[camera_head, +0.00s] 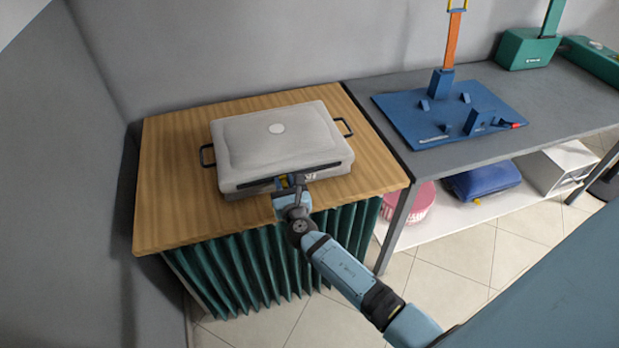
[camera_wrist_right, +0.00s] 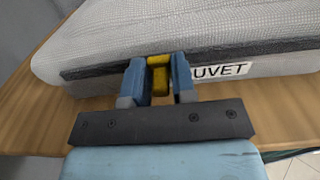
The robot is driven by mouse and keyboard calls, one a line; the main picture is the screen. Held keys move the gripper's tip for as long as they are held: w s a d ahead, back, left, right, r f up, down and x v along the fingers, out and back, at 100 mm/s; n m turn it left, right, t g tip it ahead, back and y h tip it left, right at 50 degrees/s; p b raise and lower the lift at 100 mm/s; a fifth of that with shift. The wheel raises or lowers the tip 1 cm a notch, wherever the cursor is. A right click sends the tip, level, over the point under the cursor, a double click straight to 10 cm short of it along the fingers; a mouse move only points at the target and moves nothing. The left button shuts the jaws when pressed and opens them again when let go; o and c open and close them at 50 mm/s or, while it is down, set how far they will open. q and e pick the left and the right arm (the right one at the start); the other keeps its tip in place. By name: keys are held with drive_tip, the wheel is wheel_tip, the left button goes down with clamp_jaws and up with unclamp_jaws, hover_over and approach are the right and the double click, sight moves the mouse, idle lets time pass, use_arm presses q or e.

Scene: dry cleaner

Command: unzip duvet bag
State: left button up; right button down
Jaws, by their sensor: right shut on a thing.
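The duvet bag (camera_head: 265,150) is a pale grey, puffy box shape lying flat on the wooden table, with a black handle at each end and a white round spot on top. A dark zip band runs along its front side, and a label reading "UVET" (camera_wrist_right: 222,71) shows in the right wrist view. My right gripper (camera_head: 290,184) is at the middle of the bag's front side. In the right wrist view its blue fingers are shut on a yellow zip pull (camera_wrist_right: 159,75) in front of the dark band. My left gripper is not in view.
The wooden table (camera_head: 160,215) has bare room left of and in front of the bag, with a green pleated skirt (camera_head: 250,270) below. A grey bench (camera_head: 420,165) adjoins on the right, carrying a blue board (camera_head: 400,105). Walls stand behind and left.

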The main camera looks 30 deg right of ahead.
sight(243, 180)
drive_tip(key=a, duration=0.3)
drive_tip(key=w+a, duration=0.1)
drive_tip(key=a, duration=0.2)
drive_tip(key=w+a+b, duration=0.1)
drive_tip(key=a, duration=0.2)
drive_tip(key=shift+w+a, duration=0.2)
drive_tip(key=shift+a, duration=0.4)
drive_tip(key=c, duration=1.1)
unclamp_jaws()
drive_tip(key=shift+r, duration=0.1)
drive_tip(key=shift+r+p, duration=0.6)
drive_tip(key=shift+p, duration=0.1)
wheel_tip(243, 180, up, 18)
drive_tip(key=p, duration=1.7)
drive_tip(key=shift+r, duration=0.25)
